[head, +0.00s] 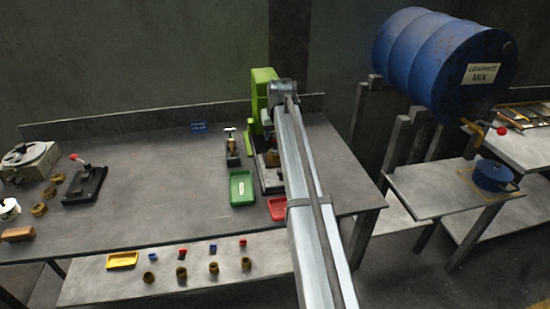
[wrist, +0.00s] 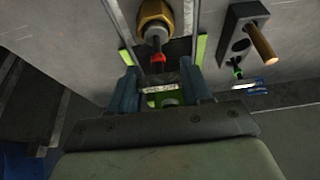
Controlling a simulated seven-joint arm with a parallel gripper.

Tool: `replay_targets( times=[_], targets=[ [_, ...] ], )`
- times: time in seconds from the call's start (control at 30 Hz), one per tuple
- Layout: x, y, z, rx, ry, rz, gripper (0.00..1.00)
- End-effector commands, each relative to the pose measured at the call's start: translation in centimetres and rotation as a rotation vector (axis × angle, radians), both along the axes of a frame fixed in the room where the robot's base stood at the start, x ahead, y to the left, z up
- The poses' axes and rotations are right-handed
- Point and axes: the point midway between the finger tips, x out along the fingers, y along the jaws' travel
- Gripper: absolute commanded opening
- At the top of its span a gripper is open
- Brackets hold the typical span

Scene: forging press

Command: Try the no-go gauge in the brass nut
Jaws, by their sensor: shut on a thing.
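My gripper (wrist: 165,86) is shut on a gauge (wrist: 158,88) with a pale, shiny handle. The gauge has a red band (wrist: 157,58) on the side away from my wrist and green at the near side. Its grey red-side end points at the brass nut (wrist: 155,10) and overlaps it in the wrist view. I cannot tell whether that end only touches the nut, stands apart or is inside it. In the head view my arm hides the gauge and most of my gripper, beside the green machine (head: 262,92).
A dark block (wrist: 238,32) with a wooden-handled pin stands to the right in the wrist view. In the head view, a green tray (head: 242,188) and a red tray (head: 277,208) lie near my arm. A red-knobbed lever device (head: 88,183) and several nuts are left. The bench's middle is clear.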

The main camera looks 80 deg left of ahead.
Motion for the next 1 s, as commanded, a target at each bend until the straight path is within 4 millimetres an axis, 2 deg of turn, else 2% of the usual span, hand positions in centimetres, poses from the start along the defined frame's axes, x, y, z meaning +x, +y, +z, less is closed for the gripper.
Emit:
replay_targets(
  times=[1.0],
  targets=[
    [0.0, 0.0, 2.4, 0.002, 0.0, 0.0, 0.11]
  ],
)
